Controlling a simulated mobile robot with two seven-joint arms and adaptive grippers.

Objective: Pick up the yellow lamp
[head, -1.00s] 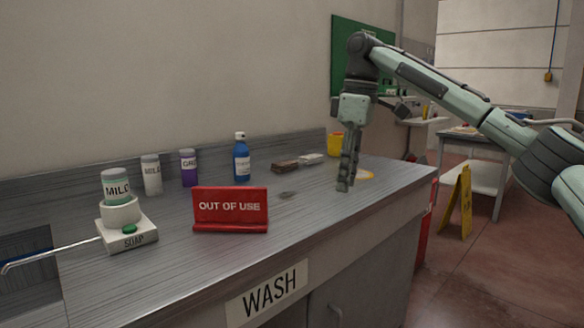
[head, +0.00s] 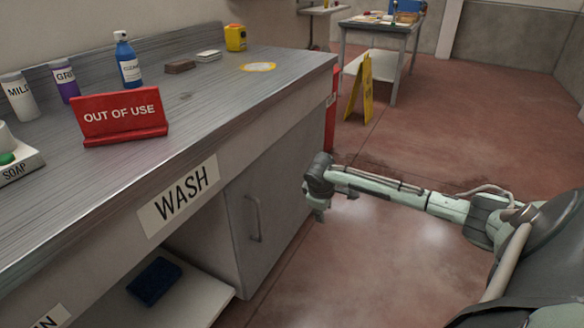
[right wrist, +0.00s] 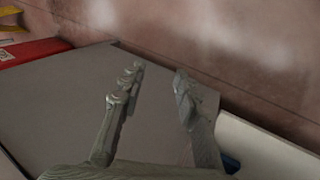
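My right gripper (head: 318,205) is low in front of the cabinet, beyond the counter's front edge and well apart from the yellow thing. In the right wrist view its two fingers (right wrist: 156,80) are spread with nothing between them. My left gripper is not in view.
The counter (head: 215,105) bears a red OUT OF USE sign (head: 120,113), a blue bottle (head: 127,60), and a yellow-rimmed disc (head: 258,67). A yellow floor sign (head: 360,88) and a table (head: 377,27) stand beyond. A blue item (head: 154,281) lies on the low shelf. The floor at right is clear.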

